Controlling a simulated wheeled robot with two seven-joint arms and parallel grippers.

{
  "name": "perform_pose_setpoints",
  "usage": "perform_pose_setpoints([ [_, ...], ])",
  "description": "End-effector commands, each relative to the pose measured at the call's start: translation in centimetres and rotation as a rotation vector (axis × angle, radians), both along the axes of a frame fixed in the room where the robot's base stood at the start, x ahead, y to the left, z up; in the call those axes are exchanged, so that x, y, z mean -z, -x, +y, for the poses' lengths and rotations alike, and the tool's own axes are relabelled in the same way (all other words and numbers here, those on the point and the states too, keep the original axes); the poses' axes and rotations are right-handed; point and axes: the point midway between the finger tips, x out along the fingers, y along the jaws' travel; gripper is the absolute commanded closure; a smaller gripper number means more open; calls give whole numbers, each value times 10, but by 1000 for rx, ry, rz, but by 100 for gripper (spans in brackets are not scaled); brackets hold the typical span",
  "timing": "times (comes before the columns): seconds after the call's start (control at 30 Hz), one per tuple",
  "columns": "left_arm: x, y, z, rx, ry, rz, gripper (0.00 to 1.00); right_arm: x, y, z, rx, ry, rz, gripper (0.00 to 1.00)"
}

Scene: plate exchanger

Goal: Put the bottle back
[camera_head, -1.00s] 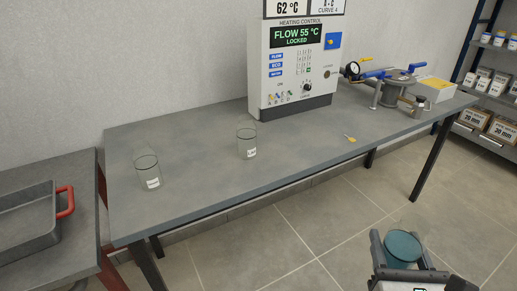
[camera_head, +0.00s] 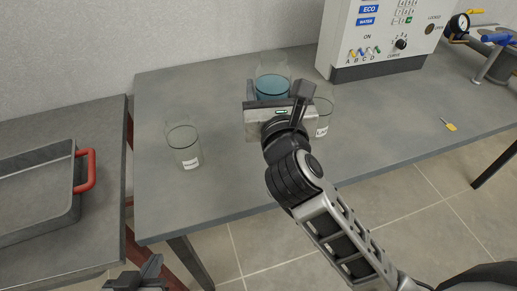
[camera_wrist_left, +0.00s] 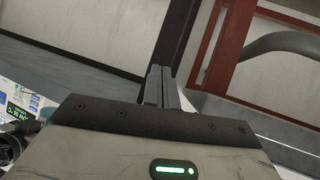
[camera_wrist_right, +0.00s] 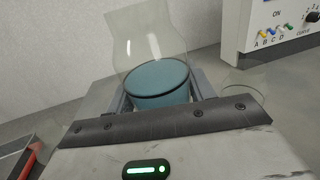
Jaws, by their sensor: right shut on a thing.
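The bottle (camera_head: 271,85) is clear glass with blue-green liquid in it, over the back middle of the grey table. It also shows in the right wrist view (camera_wrist_right: 158,78), between the fingers, roughly upright. My right gripper (camera_head: 275,92) is shut on the bottle from the front. I cannot tell whether its base touches the table, as the gripper hides it. My left gripper (camera_head: 137,280) is low at the bottom left, in front of the table; its fingers are together and empty in the left wrist view (camera_wrist_left: 162,88).
An empty labelled beaker (camera_head: 184,148) stands left of the bottle. Another beaker (camera_head: 323,117) stands close to the right gripper, partly hidden. The heating control box (camera_head: 375,40) is behind right. A yellow tag (camera_head: 449,125) lies at right. A tray with a red handle (camera_head: 87,170) is at left.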

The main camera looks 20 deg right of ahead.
Motion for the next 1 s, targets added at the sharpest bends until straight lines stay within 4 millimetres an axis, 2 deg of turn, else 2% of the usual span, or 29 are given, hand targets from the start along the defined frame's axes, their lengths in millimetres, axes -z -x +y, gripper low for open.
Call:
perform_pose_setpoints([
  [0.07,3,2,-1,-2,9,3,100,-5,-7,8,3,4,2,69],
  [0.13,5,2,-1,-3,12,0,100,1,-9,12,4,9,9,69],
  [0.3,10,1,-1,-2,11,-11,100,30,-9,12,6,11,13,69],
  [0.47,7,-1,-1,-2,11,-25,100,44,-9,12,5,9,11,69],
  [0.7,16,-2,-2,-1,7,-37,100,83,-9,12,5,10,12,69],
  [0.8,15,-2,-2,1,9,-42,100,90,-9,12,4,9,9,69],
  [1.0,10,-2,-2,3,9,-49,100,89,-9,12,4,8,8,69],
])
